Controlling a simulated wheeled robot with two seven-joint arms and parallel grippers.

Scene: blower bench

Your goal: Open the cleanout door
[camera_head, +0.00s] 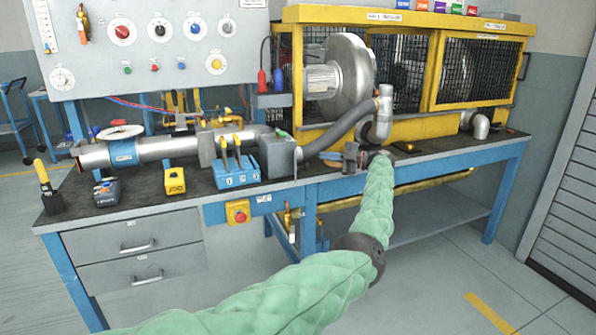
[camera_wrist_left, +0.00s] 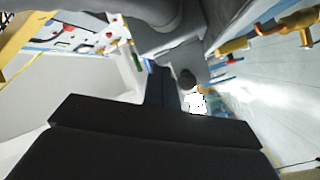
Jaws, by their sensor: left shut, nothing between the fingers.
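A grey metal box (camera_head: 278,156) sits in the pipe line on the bench, between the silver pipe and the grey hose. I cannot make out a separate cleanout door on it in the head view. My left gripper (camera_head: 348,157) is over the bench front, right of the box and apart from it, pointing left. In the left wrist view, its dark fingers (camera_wrist_left: 163,86) are shut and empty. Ahead of them is a grey box-like surface (camera_wrist_left: 165,42), with a dark round knob (camera_wrist_left: 187,79) just right of the fingertips. My right gripper is not in view.
A grey hose (camera_head: 345,129) rises behind my gripper to the blower (camera_head: 345,72) in its yellow cage. A yellow block (camera_head: 174,181) and a multimeter-like device (camera_head: 107,192) stand farther left. The bench's right part is mostly clear.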

